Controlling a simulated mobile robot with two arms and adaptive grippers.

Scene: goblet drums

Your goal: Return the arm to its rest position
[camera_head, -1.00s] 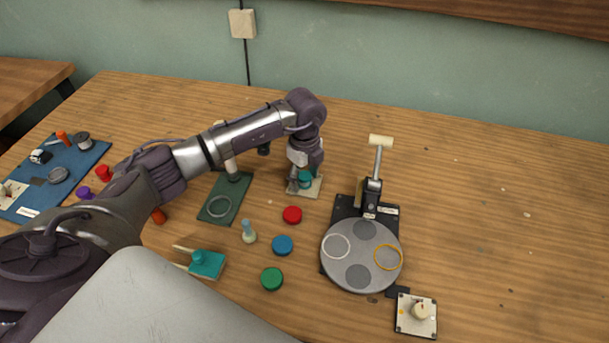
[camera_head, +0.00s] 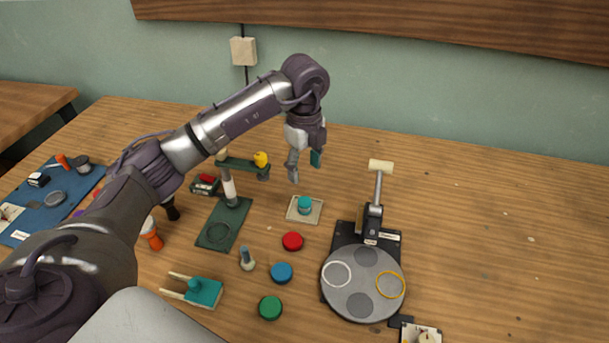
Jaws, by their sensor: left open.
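My left arm comes in from the left and rises over the table. Its gripper (camera_head: 304,172) is open and empty, pointing down above the back middle of the table. Below it, a teal round piece (camera_head: 304,203) sits on a small pale square plate (camera_head: 292,214), apart from the fingers. My right gripper is not in view.
A grey disc plate (camera_head: 362,283) with a lever stands to the right. Red (camera_head: 292,241), blue (camera_head: 282,272) and green (camera_head: 270,307) caps lie in front. A green stand (camera_head: 225,224) is at left, close to my arm. The table's right side is clear.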

